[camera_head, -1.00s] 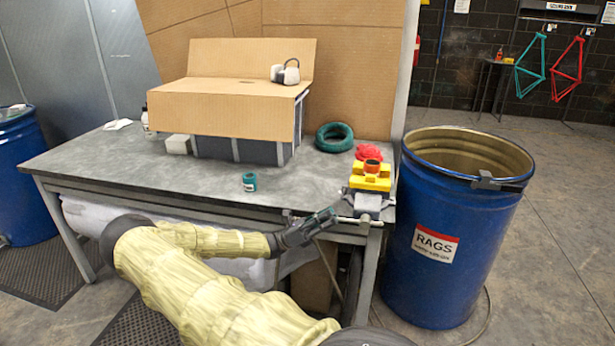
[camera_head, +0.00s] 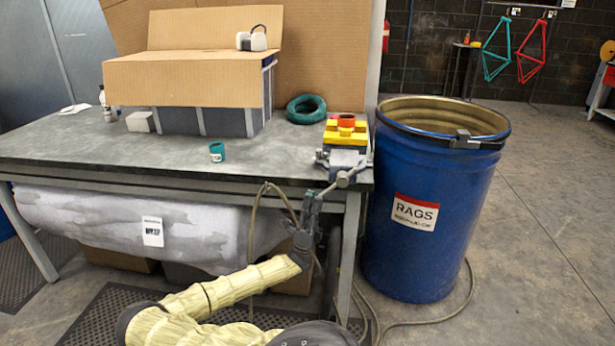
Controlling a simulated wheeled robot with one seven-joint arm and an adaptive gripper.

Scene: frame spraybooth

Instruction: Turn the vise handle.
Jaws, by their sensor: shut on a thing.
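The vise (camera_head: 345,160) is bolted at the front right corner of the grey workbench, with yellow blocks (camera_head: 345,134) on top. Its metal handle (camera_head: 331,187) slopes down to the left from the screw's round end (camera_head: 342,180), in front of the bench edge. My gripper (camera_head: 314,198) points up from below, just left of the screw, and is shut on the lower left end of the handle. The fingers partly hide that end.
A blue rag barrel (camera_head: 428,240) stands close to the right of the bench (camera_head: 85,145). A hose (camera_head: 255,225) hangs near my gripper. A teal jar (camera_head: 217,152), teal coil (camera_head: 306,109) and cardboard-covered box (camera_head: 190,75) are on the bench. Floor at the right is open.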

